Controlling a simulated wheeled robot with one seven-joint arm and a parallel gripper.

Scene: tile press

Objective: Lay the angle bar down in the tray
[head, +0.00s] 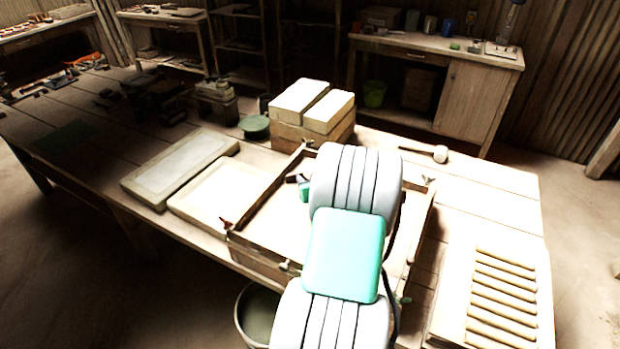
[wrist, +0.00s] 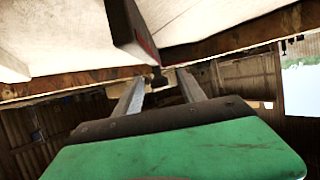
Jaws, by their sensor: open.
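The tray is a square, wooden-walled frame with a pale floor (head: 258,260) on the table, largely covered by my arm in the head view. In the wrist view a brown wooden edge, likely its wall (wrist: 240,36), crosses the picture. A dark bar with a red mark, apparently the angle bar (wrist: 130,30), stands out over the pale surface just beyond my fingertips. My gripper (wrist: 157,78) is open, its two grey fingers apart. I cannot tell whether the bar touches a finger. In the head view my gripper is mostly hidden behind my arm.
Pale slabs (head: 185,165) lie left of the tray. Stacked blocks (head: 312,105) stand behind it, with a green round tin (head: 254,126) beside them. A mallet (head: 425,152) lies behind right. A slatted rack (head: 503,295) is at front right; a bucket (head: 257,312) stands below the front edge.

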